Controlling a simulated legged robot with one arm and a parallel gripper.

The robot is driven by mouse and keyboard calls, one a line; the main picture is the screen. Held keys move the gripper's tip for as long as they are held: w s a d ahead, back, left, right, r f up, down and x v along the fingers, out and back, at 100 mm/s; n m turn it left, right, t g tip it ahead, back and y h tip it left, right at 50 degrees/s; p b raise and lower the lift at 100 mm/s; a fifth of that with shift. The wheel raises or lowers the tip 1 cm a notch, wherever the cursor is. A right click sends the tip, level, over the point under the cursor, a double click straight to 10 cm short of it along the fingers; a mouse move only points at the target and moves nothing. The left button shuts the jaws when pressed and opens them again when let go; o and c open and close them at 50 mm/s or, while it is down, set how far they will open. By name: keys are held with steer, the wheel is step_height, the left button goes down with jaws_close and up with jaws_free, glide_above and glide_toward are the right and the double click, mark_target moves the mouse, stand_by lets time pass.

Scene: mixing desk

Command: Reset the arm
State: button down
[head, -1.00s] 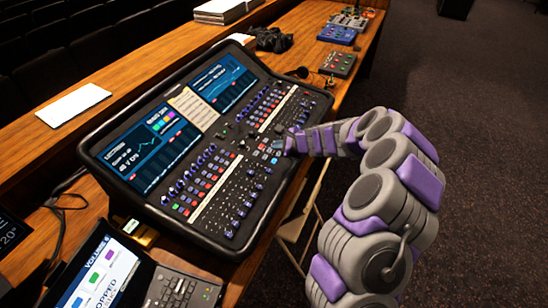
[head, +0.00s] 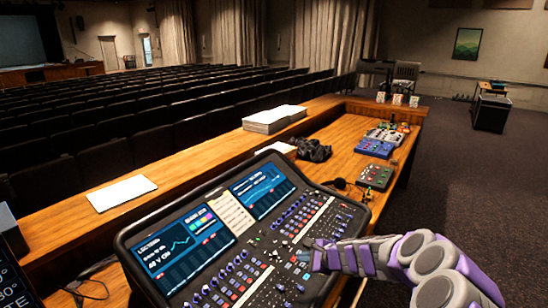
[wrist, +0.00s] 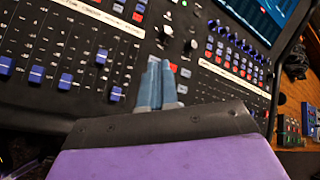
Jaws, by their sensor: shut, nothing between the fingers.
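My arm, in purple and grey links, reaches in from the lower right in the head view. My gripper (head: 306,254) is over the right part of the mixing desk (head: 130,245), close to its buttons and faders. In the wrist view my gripper (wrist: 157,84) shows as two blue-grey fingers set together, shut with nothing between them. They point at the panel of the mixing desk (wrist: 120,45), which has blue-capped faders, knobs and lit buttons. I cannot tell whether the fingertips touch the panel.
The wooden counter (head: 345,135) carries a white paper (head: 121,193), a paper stack (head: 268,120), a dark bundle (head: 314,150), a red-buttoned box (head: 376,177) and a blue box (head: 375,148). Theatre seats (head: 130,140) fill the left. Carpet (head: 480,190) is open at the right.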

steer(key=s+a+r+n+g, duration=0.2)
steer(key=s+a+r+n, duration=0.2)
steer(key=s, duration=0.3)
steer(key=s+a+r+n+g+y, duration=0.1)
steer(key=s+a+r+n+g, duration=0.1)
steer(key=s+a+r+n, duration=0.3)
steer(key=s+a+r+n+g, duration=0.1)
steer(key=s+a+r+n, duration=0.25)
steer(key=s, duration=0.45)
steer(key=s+d+n+g+h, duration=0.1)
steer(key=s+d, duration=0.4)
steer(key=s, duration=0.5)
steer(key=s+d+n+g+h, duration=0.2)
steer(key=s+d+n+h, duration=0.1)
steer(key=s, duration=0.7)
steer(key=s+d+n+g+h, duration=0.1)
steer(key=s+d+n+h, duration=0.1)
steer(key=s+d+h, duration=0.2)
steer(key=s+d+f, duration=0.1)
steer(key=s+d, duration=0.2)
steer(key=s, duration=0.3)
steer(key=shift+s+g, duration=0.15)
steer(key=shift+g, duration=0.15)
